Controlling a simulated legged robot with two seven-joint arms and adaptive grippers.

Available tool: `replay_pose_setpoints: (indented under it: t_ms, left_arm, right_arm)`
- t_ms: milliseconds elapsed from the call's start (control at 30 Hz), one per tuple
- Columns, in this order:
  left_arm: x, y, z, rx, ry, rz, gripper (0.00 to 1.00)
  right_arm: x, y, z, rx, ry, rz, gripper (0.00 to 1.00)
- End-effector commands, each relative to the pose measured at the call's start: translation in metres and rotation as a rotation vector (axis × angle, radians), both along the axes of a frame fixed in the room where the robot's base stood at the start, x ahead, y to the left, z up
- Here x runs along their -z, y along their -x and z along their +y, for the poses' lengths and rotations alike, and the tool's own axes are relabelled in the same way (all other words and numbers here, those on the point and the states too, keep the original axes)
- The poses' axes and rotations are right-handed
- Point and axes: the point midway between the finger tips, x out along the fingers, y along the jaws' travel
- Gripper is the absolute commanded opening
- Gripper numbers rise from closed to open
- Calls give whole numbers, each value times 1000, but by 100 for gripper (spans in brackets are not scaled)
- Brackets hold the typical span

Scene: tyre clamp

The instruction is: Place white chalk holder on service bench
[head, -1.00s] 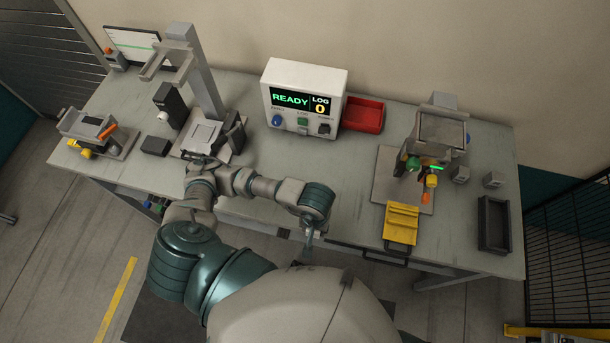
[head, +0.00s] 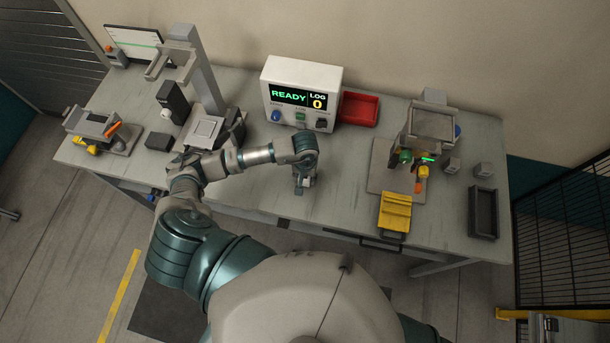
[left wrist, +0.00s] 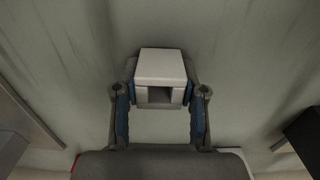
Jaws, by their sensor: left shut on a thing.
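The white chalk holder (left wrist: 160,65) is a small pale block with a square opening, seen in the left wrist view. My left gripper (left wrist: 160,92) is shut on it, with one finger on each side. In the head view my left gripper (head: 304,182) points down over the front middle of the service bench (head: 335,205), in front of the control box. The holder is small and hard to make out there, and I cannot tell whether it touches the bench. My right gripper is not in view.
A control box (head: 302,92) reading READY stands at the back, beside a red tray (head: 358,109). A yellow block (head: 395,212) and a clamp fixture (head: 432,125) stand to the right. A grey stand (head: 202,75) is at the left. Bare bench surrounds the gripper.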

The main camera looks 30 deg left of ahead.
Motion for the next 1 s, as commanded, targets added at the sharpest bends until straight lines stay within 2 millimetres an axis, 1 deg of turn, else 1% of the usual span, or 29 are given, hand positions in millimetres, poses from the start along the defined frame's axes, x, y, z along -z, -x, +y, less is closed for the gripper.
replay_pose_setpoints:
  t_ms: [100,233,267,300,333,367,633,733,867,1000]
  left_arm:
    - [4,0,0,0,1,-1,6]
    - [4,0,0,0,1,-1,6]
    - [4,0,0,0,0,-1,46]
    - [4,0,0,0,0,-1,56]
    - [4,0,0,0,0,-1,63]
    - [4,0,0,0,0,-1,66]
    - [3,0,0,0,0,-1,66]
    - [-2,-1,0,0,0,-3,66]
    - [-21,-2,0,2,0,-7,66]
    - [-53,-2,0,1,0,-8,66]
  right_arm:
    - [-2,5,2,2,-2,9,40]
    - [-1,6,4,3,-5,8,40]
    - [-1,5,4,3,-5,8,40]
    - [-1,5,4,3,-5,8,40]
    - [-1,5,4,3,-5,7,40]
    - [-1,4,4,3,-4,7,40]
    - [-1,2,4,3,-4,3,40]
    - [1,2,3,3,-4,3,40]
    - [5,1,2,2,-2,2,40]
    - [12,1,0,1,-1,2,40]
